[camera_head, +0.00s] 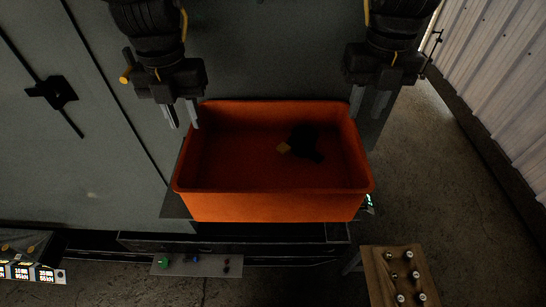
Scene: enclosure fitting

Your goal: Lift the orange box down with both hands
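The orange box (275,207) is an open-topped bin in the middle of the head view, sitting upright on a dark surface. My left gripper (183,124) is at the box's upper left corner, its two fingers apart, with the inner finger close beside the rim. My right gripper (368,112) is at the upper right corner, also with fingers apart, its inner finger overlapping the rim in the picture. I cannot tell whether either finger touches the box. A dark object (307,142) with a yellowish part lies inside the box; its shape is unclear.
A wooden block with several metal knobs (400,275) stands at the lower right. Lit displays (32,272) are at the lower left. A corrugated wall (505,70) is at the right, with bare floor before it.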

